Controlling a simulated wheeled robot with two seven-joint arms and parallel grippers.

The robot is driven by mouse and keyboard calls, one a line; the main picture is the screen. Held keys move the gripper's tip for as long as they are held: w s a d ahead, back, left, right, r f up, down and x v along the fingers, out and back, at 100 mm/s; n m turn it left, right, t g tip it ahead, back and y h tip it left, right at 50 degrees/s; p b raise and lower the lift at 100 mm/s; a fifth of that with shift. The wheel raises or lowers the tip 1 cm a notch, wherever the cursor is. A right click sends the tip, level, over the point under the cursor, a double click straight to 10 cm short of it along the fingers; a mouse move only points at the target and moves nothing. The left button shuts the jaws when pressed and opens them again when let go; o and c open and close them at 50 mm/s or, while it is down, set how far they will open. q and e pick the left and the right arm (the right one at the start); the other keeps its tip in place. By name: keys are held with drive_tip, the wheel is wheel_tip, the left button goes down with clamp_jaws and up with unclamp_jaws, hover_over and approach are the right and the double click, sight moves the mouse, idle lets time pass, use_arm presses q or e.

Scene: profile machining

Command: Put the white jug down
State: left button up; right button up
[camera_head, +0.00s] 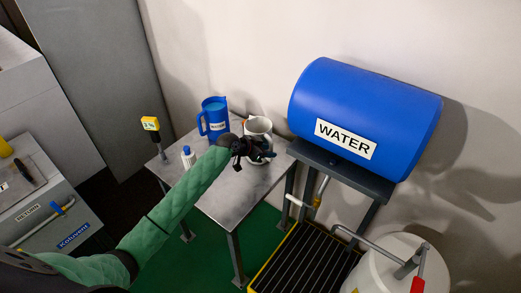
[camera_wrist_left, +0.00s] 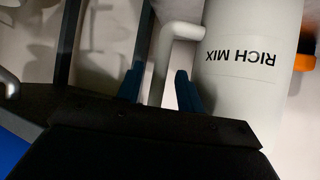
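The white jug (camera_head: 259,127) stands at the back right of the grey metal table (camera_head: 232,199), partly hidden by my left gripper. It looks upright and seems to rest on the tabletop, but its base is hard to see. In the left wrist view the white jug (camera_wrist_left: 245,75) shows its "RICH MIX" label upside down. My left gripper (camera_head: 268,155) is at the jug's front. In the wrist view the blue fingers of my left gripper (camera_wrist_left: 160,88) stand on either side of the jug's handle, with a visible gap on both sides. My right gripper is not in view.
A blue jug (camera_head: 214,118) stands left of the white jug. A blue water barrel (camera_head: 365,112) on a stand is close on the right. The table's front is clear.

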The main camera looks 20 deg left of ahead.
use_arm(q)
drive_tip(key=p+v, duration=0.4)
drive_tip(key=v, duration=0.8)
drive_tip(key=shift+p, duration=0.35)
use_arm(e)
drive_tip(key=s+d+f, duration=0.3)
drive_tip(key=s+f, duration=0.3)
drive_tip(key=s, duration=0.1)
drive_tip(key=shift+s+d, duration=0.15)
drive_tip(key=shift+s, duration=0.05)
use_arm(q)
drive_tip(key=shift+r, duration=0.1)
